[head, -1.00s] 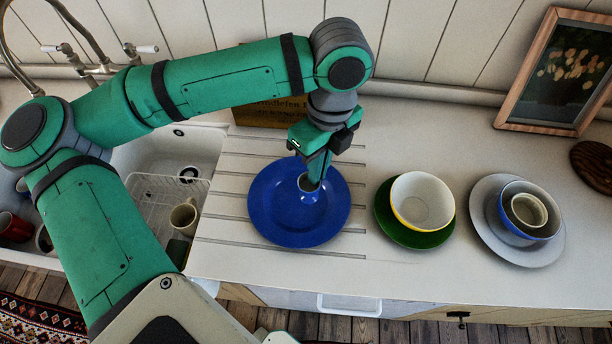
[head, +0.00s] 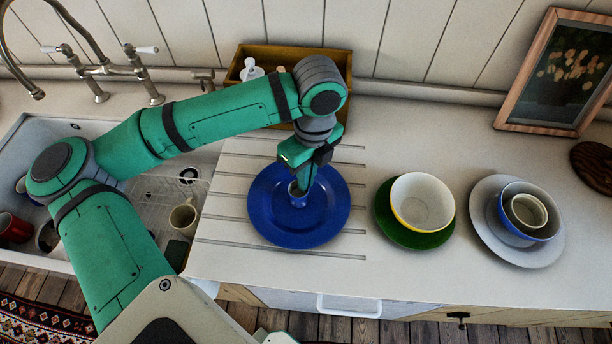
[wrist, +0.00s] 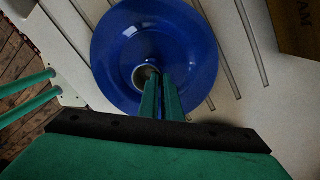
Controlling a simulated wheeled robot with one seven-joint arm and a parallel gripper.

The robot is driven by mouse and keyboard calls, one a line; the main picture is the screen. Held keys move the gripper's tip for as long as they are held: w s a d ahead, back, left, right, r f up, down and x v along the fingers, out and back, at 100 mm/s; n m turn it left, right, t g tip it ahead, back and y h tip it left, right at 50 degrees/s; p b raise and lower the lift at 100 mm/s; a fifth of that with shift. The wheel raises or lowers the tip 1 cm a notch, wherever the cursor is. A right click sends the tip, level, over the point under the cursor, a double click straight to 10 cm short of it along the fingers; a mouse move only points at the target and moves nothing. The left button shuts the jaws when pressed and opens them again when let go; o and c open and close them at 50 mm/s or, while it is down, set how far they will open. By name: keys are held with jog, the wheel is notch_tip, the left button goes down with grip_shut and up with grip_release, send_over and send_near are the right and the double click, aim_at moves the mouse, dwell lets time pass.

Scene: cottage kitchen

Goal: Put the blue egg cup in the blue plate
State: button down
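The blue egg cup (head: 297,201) is small, with a pale inside, and shows over the middle of the blue plate (head: 268,215). I cannot tell whether its base touches the plate. My gripper (head: 303,184) points down at the cup, its fingers close together at the rim. In the wrist view, the cup (wrist: 139,77) is at the fingertips (wrist: 160,80), which seem to pinch its wall, one finger inside and one outside. The plate (wrist: 115,40) lies flat on the grooved drainboard. The fingers hide part of the cup.
To the right, a yellow-and-white bowl (head: 422,203) sits on a green plate (head: 385,222), and nested bowls (head: 503,225) sit on a grey plate (head: 485,238). A wooden box (head: 340,65) stands behind. The sink (head: 60,128) with a wire rack is left.

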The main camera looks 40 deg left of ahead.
jog(key=shift+f, duration=0.35)
jog(key=c, duration=2)
grip_release()
jog(key=shift+r, duration=0.1)
jog(key=r, duration=0.8)
jog(key=w+r, duration=0.1)
jog(key=r, duration=0.3)
jog(key=shift+d+r, duration=0.15)
jog(key=shift+r, duration=0.15)
